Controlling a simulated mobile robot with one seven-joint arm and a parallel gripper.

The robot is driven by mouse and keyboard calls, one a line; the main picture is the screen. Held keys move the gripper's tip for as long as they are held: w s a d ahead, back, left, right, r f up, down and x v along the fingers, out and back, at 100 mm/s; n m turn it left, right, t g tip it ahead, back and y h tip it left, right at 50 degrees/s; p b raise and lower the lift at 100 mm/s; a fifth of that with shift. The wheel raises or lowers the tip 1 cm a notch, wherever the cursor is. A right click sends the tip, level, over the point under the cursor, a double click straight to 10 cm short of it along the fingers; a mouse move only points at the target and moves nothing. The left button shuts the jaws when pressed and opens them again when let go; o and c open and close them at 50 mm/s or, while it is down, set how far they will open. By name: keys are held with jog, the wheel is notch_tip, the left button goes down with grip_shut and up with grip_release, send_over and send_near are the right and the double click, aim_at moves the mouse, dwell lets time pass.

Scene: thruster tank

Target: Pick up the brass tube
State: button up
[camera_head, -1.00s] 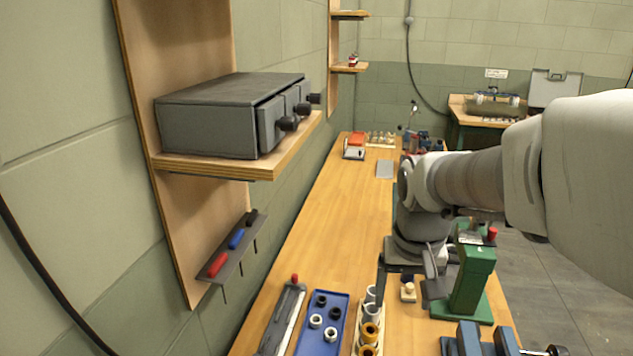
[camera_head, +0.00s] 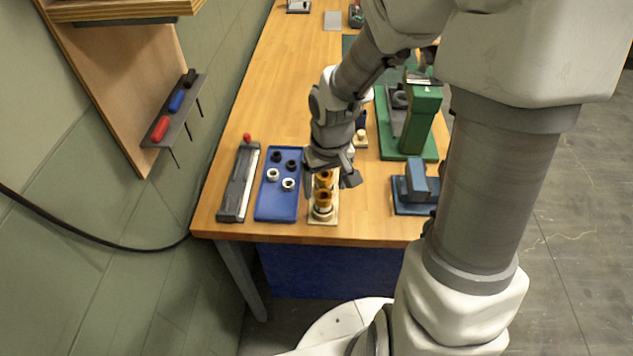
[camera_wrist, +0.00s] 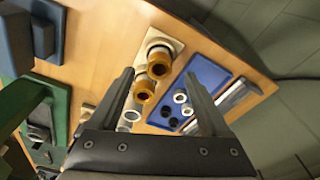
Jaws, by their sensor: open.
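A brass tube (camera_head: 323,199) stands in a pale wooden rack (camera_head: 323,220) near the front edge of the bench, with a second brass-coloured tube (camera_head: 324,178) just behind it. In the wrist view the two brass tubes (camera_wrist: 160,66) and (camera_wrist: 145,90) show end-on between the jaws, and a grey tube (camera_wrist: 132,115) sits further along the row. My gripper (camera_head: 331,182) is open above the rack and points down, with its fingers spread to either side of the row. It appears empty. It hides the back of the rack in the head view.
A blue tray (camera_head: 278,205) with black and white rings lies left of the rack, beside a long grey tool (camera_head: 239,185) with a red knob. A green press (camera_head: 420,120) and a blue vise (camera_head: 416,188) stand to the right. A shelf and marker holder are on the left wall.

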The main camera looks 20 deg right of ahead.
aim_at(324, 197)
jog(key=shift+w+f+b, duration=0.25)
jog(key=shift+f+b, duration=0.1)
jog(key=shift+f, duration=1.05)
jog(key=shift+w+f+b, duration=0.2)
jog(key=shift+f+b, duration=0.1)
jog(key=shift+f, duration=1.05)
grip_shut()
